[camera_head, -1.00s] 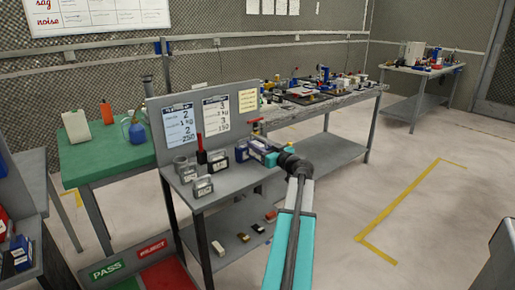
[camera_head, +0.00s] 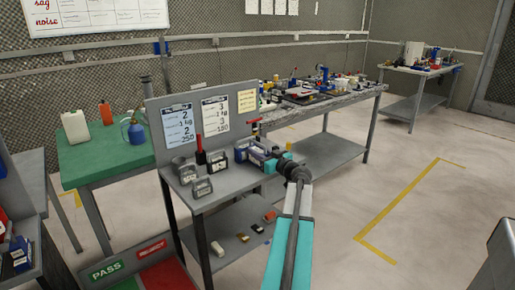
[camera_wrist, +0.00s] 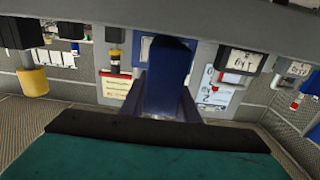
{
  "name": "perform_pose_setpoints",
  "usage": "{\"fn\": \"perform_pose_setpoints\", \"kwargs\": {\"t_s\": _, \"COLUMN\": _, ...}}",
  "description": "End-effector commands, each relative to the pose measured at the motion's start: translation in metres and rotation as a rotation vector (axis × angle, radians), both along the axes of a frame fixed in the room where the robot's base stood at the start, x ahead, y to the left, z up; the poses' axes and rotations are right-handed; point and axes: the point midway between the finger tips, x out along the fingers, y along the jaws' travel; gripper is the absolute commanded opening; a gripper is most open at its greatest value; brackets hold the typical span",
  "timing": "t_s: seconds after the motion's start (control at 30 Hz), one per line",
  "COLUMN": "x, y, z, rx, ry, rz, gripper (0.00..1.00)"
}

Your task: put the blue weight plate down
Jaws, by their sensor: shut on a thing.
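My gripper (camera_head: 272,162) is at the right end of the small grey bench (camera_head: 226,190), near the top surface. It is shut on the blue weight plate (camera_wrist: 168,75), which stands up dark blue between the fingers in the wrist view. In the head view the blue plate (camera_head: 256,155) shows just left of the jaws, partly hidden by them. Whether its underside touches the bench top cannot be told.
A sign panel (camera_head: 212,120) rises at the back. The bench's front right is clear.

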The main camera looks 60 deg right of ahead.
Motion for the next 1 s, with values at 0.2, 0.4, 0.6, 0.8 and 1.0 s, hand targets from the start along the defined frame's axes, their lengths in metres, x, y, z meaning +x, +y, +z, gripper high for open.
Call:
{"fn": "perform_pose_setpoints", "kwargs": {"t_s": 0.2, "x": 0.000, "y": 0.000, "z": -0.003, "rx": -0.001, "ry": -0.009, "rz": 0.000, "gripper": 0.00}}
{"fn": "perform_pose_setpoints", "kwargs": {"t_s": 0.4, "x": 0.000, "y": 0.000, "z": -0.003, "rx": -0.001, "ry": -0.009, "rz": 0.000, "gripper": 0.00}}
{"fn": "perform_pose_setpoints", "kwargs": {"t_s": 0.6, "x": 0.000, "y": 0.000, "z": -0.005, "rx": -0.001, "ry": -0.009, "rz": 0.000, "gripper": 0.00}}
{"fn": "perform_pose_setpoints", "kwargs": {"t_s": 0.8, "x": 0.000, "y": 0.000, "z": -0.009, "rx": 0.000, "ry": 0.000, "rz": -0.001, "gripper": 0.47}}
{"fn": "perform_pose_setpoints", "kwargs": {"t_s": 1.0, "x": -0.001, "y": 0.000, "z": -0.009, "rx": 0.000, "ry": 0.000, "rz": -0.001, "gripper": 0.47}}
